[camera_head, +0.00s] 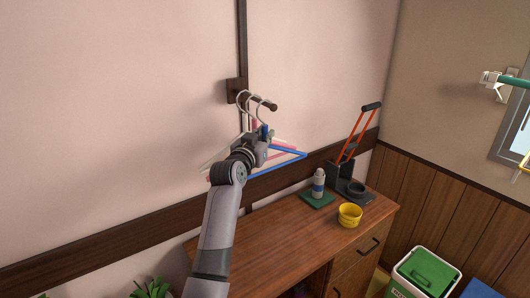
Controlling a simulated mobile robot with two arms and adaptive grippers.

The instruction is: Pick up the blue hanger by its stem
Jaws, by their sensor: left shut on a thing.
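The blue hanger (290,156) hangs with other hangers at a dark wall peg (273,106). Its right arm and lower bar show to the right of my left gripper (262,138). My left gripper is shut on the blue hanger near its stem, just below the peg. The gripper and wrist hide the middle and left of the hanger. A pink hanger (283,142) and a white hanger (216,156) hang close beside it. Whether the blue hanger's hook still touches the peg cannot be told. My right gripper is not in view.
A wooden desk (290,235) stands below, with a bottle (318,184) on a green mat (317,200), a yellow bowl (350,214) and a dark stand with orange bars (361,133). A green-lidded bin (424,272) is at the lower right. A plant (152,289) is at the bottom.

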